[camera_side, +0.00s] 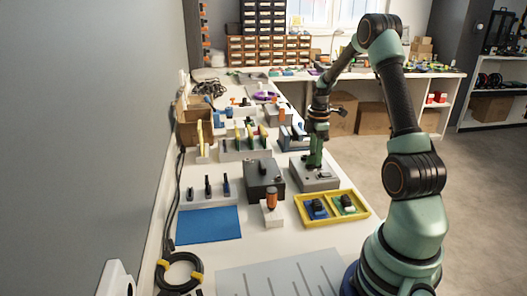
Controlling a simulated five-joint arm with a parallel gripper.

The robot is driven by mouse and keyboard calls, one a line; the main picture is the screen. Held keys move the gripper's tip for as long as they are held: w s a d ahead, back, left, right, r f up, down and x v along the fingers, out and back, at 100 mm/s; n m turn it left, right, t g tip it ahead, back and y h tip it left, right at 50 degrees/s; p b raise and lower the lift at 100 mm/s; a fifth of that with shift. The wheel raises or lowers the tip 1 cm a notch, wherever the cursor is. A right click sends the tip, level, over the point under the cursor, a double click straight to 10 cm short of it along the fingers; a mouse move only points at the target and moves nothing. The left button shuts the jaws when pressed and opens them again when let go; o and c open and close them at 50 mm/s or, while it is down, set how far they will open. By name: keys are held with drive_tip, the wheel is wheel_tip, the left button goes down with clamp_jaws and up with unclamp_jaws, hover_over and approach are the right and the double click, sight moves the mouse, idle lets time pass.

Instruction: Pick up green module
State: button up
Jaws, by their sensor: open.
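The green module (345,204) sits in the right compartment of a yellow tray (333,219) on the white bench. It shows green and pale parts with a dark piece on top. A blue module (316,209) sits in the tray's left compartment. My gripper (314,164) points down over a grey box (319,183) just behind the tray, apart from the green module. It is open. Its fingertips are small here, and whether they touch the box is hard to tell.
A dark grey box (264,181) and an orange-handled tool in a white holder (271,216) stand left of the tray. A blue mat (209,225) and a black cable coil (180,272) lie further left. A grey grooved sheet (285,279) lies in front.

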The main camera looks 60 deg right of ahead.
clamp_jaws()
idle(1.4)
